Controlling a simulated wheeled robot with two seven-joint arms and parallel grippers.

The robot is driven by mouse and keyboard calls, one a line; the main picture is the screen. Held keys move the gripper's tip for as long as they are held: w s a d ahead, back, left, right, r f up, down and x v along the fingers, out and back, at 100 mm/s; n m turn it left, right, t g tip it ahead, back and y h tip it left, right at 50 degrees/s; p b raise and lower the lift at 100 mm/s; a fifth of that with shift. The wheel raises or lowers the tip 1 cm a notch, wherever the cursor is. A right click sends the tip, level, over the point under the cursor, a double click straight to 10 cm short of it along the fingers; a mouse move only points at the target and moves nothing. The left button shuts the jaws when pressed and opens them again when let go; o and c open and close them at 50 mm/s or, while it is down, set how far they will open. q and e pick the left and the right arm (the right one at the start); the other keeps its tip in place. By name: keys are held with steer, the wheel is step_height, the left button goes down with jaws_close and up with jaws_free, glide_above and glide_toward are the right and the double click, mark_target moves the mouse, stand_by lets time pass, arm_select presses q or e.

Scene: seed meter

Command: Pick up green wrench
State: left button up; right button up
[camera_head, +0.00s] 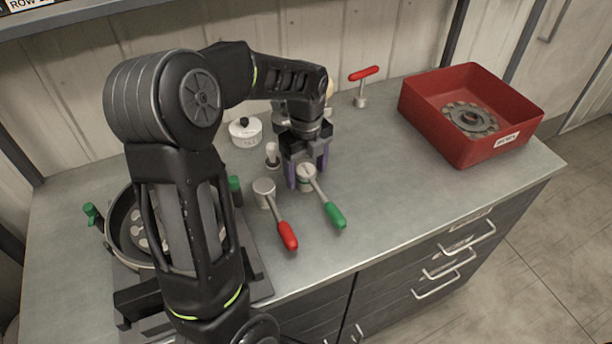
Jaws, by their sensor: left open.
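The green wrench (323,199) has a green handle and a silver round head. It lies on the grey worktop with the handle toward the front edge. My left gripper (305,182) points down over the wrench's head, with one purple-lined finger on each side of it. The jaws are open. I cannot tell whether the fingers touch the wrench. My right gripper is not in view.
A red-handled wrench (278,217) lies close to the left. A red T-handled tool (362,85) stands at the back. A red bin (420,110) holding a toothed disc (471,118) is at right. A white lidded pot (245,132) stands behind. The front right worktop is clear.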

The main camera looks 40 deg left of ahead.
arm_select(q)
steer(key=shift+c, duration=0.5)
jaws_close()
stand_by(0.3)
steer(key=shift+r, duration=0.1)
